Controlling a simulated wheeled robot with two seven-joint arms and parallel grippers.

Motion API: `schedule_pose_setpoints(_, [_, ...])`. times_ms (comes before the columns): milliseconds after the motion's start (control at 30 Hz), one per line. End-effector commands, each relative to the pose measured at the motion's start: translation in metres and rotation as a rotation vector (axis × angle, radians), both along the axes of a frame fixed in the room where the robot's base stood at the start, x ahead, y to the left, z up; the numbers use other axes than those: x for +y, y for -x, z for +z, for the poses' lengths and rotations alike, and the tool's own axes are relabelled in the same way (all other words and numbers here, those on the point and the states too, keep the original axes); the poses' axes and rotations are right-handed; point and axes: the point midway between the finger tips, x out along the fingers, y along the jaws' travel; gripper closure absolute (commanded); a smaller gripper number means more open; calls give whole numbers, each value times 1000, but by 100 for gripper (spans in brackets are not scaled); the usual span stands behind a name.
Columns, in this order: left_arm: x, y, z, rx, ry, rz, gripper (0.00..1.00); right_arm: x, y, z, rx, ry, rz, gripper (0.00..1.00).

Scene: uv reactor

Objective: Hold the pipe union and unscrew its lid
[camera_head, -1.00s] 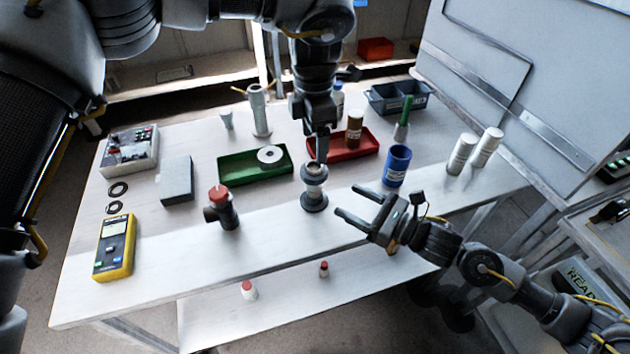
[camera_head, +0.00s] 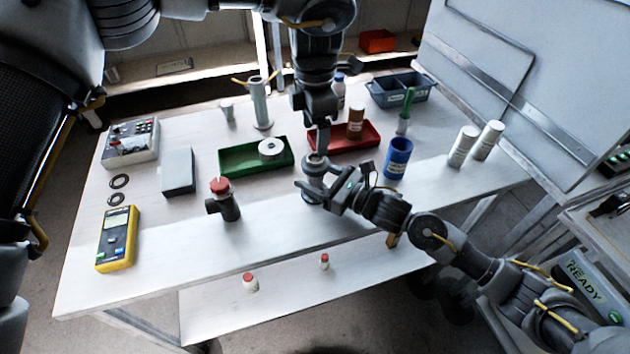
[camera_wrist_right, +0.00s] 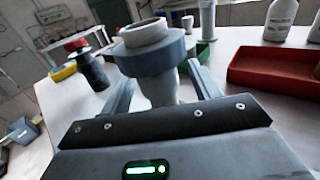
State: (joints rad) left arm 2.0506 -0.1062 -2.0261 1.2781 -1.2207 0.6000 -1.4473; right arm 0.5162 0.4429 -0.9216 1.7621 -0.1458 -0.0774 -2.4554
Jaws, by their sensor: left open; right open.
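The pipe union (camera_head: 315,165) stands upright near the front middle of the table, a pale body with a grey collar around its top. The right wrist view shows its collar and open round top (camera_wrist_right: 150,55) up close. My right gripper (camera_head: 318,189) is open, with its fingers on either side of the union's lower body, below the collar. I cannot tell whether they touch it. My left gripper (camera_head: 322,142) is open and points down just behind and above the union's top. Its fingertips are partly hard to make out.
A red-capped dark fitting (camera_head: 224,200) stands to the left. Behind are a green tray (camera_head: 232,163) with a white ring and a red tray (camera_head: 368,135) with a brown bottle. A blue cup (camera_head: 398,160) stands to the right. The front table strip is mostly clear.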

Motion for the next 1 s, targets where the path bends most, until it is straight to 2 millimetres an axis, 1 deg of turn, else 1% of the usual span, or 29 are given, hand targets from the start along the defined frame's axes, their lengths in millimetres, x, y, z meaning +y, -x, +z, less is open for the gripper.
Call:
schedule_pose_setpoints(133, [0,0,0,0,0,0,27,0,0,0,0,0,0,38])
schedule_pose_setpoints(167, [0,0,0,0,0,0,27,0,0,0,0,0,0,40])
schedule_pose_setpoints(600, [0,0,0,0,0,0,27,0,0,0,0,0,0,98])
schedule_pose_setpoints(633, [0,0,0,0,0,0,27,0,0,0,0,0,0,100])
schedule_pose_setpoints(767, [1,-1,2,-7,-5,-7,27,0,0,0,0,0,0,100])
schedule_pose_setpoints(833, [1,-1,1,-7,-5,-55,27,0,0,0,0,0,0,100])
schedule_pose_setpoints(933, [1,-1,1,-6,-6,-190,27,0,0,0,0,0,0,100])
schedule_pose_setpoints(1000, [1,-1,1,-6,-7,-326,27,0,0,0,0,0,0,100])
